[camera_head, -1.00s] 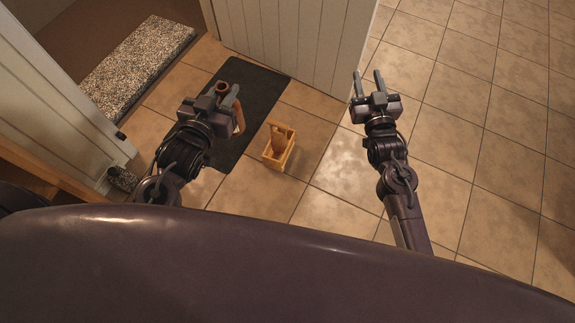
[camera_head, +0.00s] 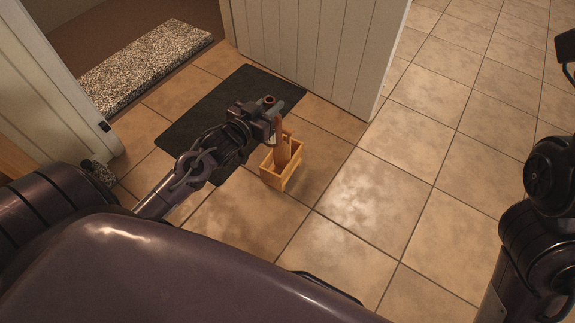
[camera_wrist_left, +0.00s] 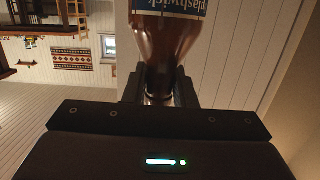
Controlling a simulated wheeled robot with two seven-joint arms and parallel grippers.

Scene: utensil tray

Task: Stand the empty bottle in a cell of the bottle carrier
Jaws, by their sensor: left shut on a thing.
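My left gripper (camera_head: 270,112) is shut on the neck of the brown glass bottle (camera_head: 270,99), whose round mouth shows above the jaws in the head view. In the left wrist view the bottle (camera_wrist_left: 168,38) shows its brown shoulder and a blue and white label. In the head view its body hangs below the jaws, over the wooden bottle carrier (camera_head: 269,171). The carrier stands on the floor tiles. A brown upright shape shows inside it; I cannot tell whether this is the held bottle or part of the carrier. My right gripper is out of view.
A dark mat (camera_head: 205,113) lies on the tiles behind the carrier, in front of a white panelled door (camera_head: 310,45). A speckled mat (camera_head: 146,65) lies in the doorway. The tiled floor (camera_head: 385,190) right of the carrier is clear. My right arm is at the right edge.

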